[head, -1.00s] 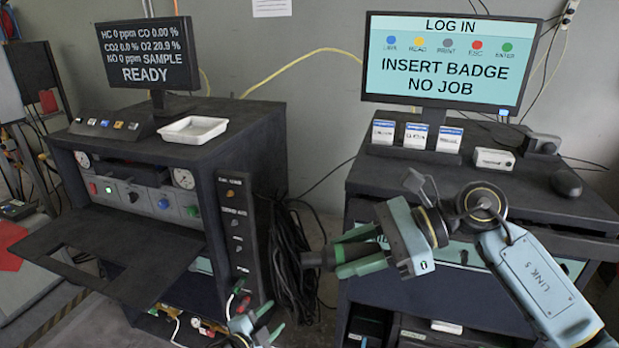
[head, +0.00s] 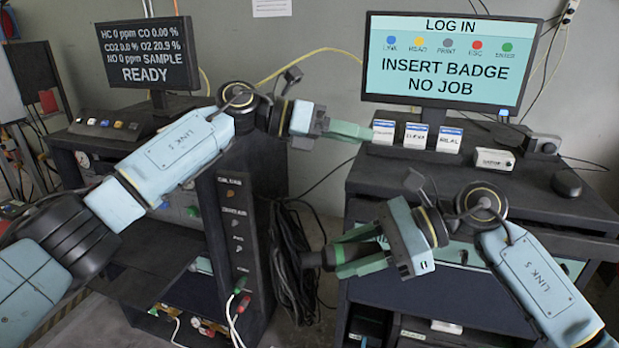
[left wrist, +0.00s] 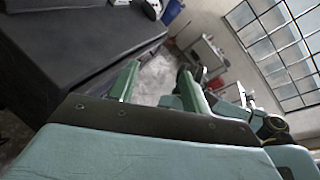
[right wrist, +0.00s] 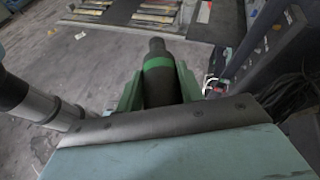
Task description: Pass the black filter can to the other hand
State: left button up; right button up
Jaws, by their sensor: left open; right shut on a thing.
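The black filter can (right wrist: 157,68) has a green band and lies between the fingers of my right gripper (right wrist: 160,88), which is shut on it. In the head view the can (head: 318,259) points left out of the right gripper (head: 362,252), in front of the gap between the two cabinets. My left gripper (head: 350,131) is higher and farther up the picture, pointing right toward the badge cards. Its fingers are open and empty in the left wrist view (left wrist: 160,88). The can cannot be made out in the left wrist view.
The right cabinet top holds several badge cards (head: 417,136), a small white box (head: 494,159) and a monitor (head: 443,65). The left cabinet carries a dark display (head: 147,53). Black cables (head: 290,255) hang between the cabinets, behind the can.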

pick_arm(q)
jog(key=s+r+m+g+y, duration=0.1)
jog(key=s+r+m+y, duration=0.2)
jog(key=s+m+y, duration=0.15)
jog(key=y, duration=1.1)
send_over(310, 254)
notch_tip(310, 254, down, 4)
jog(key=shift+m+g, duration=0.25)
jog(key=shift+g, duration=0.05)
notch_tip(310, 254, down, 12)
